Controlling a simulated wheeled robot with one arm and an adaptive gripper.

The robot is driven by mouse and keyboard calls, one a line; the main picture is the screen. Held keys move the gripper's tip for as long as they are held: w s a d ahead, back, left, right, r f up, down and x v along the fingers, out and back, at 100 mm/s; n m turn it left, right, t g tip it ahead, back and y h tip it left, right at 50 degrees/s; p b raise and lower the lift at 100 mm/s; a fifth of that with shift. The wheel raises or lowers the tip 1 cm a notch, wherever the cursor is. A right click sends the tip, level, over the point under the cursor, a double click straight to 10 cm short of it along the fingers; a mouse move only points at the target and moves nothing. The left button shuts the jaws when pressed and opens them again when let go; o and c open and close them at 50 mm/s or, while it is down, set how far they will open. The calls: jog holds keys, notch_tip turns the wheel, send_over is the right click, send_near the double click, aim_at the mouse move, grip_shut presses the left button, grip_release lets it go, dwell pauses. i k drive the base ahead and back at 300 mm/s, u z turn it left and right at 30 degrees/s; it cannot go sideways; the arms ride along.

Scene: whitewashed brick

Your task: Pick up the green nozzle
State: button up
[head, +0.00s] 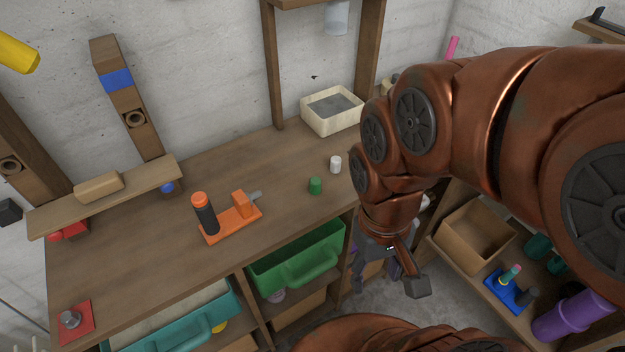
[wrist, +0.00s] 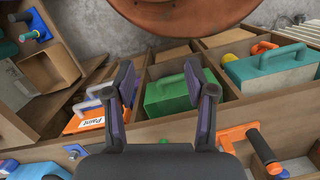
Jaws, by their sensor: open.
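A small green cylinder, which looks like the green nozzle (head: 315,186), stands upright on the wooden workbench (head: 150,235), near its front edge in the head view. A similar white piece (head: 335,164) stands just behind it. My gripper (head: 385,272) hangs to the right of the green nozzle, beyond the bench's front edge and apart from it. In the wrist view my gripper (wrist: 167,85) has its two fingers spread with nothing held between them.
An orange tool (head: 232,222) lies left of the nozzle. A cream box (head: 331,122) stands behind on the bench. A green bin (head: 297,264) sits under the bench, also in the wrist view (wrist: 168,103). A cardboard box (head: 474,233) stands right. Bench surface around the nozzle is mostly clear.

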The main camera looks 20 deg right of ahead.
aim_at(315, 182)
jog(key=k, duration=1)
jog(key=u, duration=0.3)
jog(key=i, duration=0.6)
jog(key=u, duration=0.35)
